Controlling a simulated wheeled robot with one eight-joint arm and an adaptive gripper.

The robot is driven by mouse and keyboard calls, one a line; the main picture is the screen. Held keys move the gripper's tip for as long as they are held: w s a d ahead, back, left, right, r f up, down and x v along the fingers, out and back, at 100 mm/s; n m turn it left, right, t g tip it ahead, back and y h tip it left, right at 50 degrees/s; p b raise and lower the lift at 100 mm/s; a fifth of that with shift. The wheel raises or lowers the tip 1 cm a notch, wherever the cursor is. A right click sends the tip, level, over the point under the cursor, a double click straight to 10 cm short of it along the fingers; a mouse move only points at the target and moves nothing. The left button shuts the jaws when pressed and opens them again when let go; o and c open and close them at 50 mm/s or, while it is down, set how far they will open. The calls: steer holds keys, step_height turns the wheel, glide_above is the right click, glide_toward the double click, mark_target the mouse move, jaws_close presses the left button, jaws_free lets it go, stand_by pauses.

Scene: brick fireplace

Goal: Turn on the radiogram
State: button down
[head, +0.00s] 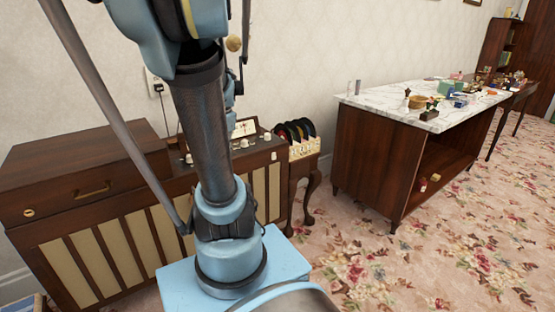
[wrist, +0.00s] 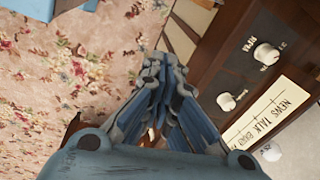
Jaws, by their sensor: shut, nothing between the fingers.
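The radiogram (head: 120,188) is a long dark wooden cabinet with cream slatted panels, against the wall at left in the head view. Its control part, with a pale dial (head: 245,128) and light knobs, lies partly behind my arm. The wrist view shows the dial (wrist: 265,115), marked "NEWS TALK", an upper knob (wrist: 266,54), a middle knob (wrist: 227,101) and a lower knob (wrist: 270,152). My gripper (wrist: 165,75) is shut and empty, left of the knobs in that view. No contact shows; its height above the panel is unclear. In the head view my arm hides the gripper.
A record rack (head: 304,148) stands on a small table right of the radiogram. Farther right is a marble-topped counter (head: 385,102) with several small objects. The flowered carpet (head: 420,260) is clear in front. A wall socket (head: 157,87) with a cord is behind the radiogram.

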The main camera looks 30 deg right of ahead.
mark_target(274, 156)
steer(key=w+d+f+m, duration=0.2)
steer(key=d+m, duration=0.4)
steer(key=d, duration=0.4)
steer(key=w+d+f+m, duration=0.2)
steer(key=d+m, duration=0.5)
steer(key=d, duration=0.3)
steer(key=w+d+f+m, duration=0.1)
steer(key=w+d+m, duration=0.1)
steer(key=d+m, duration=0.5)
steer(key=d, duration=0.3)
steer(key=shift+f, duration=0.4)
steer(key=shift+w+f, duration=0.1)
steer(key=shift+w+a+f, duration=0.1)
steer(key=shift+w+f, duration=0.75)
steer(key=shift+f, duration=0.85)
steer(key=shift+w+a+f, duration=0.1)
steer(key=shift+w+f, duration=0.75)
steer(key=shift+f, duration=0.8)
steer(key=shift+w+a+f, duration=0.1)
steer(key=shift+w+f, duration=0.75)
steer(key=shift+f, duration=0.85)
steer(key=shift+a, duration=0.1)
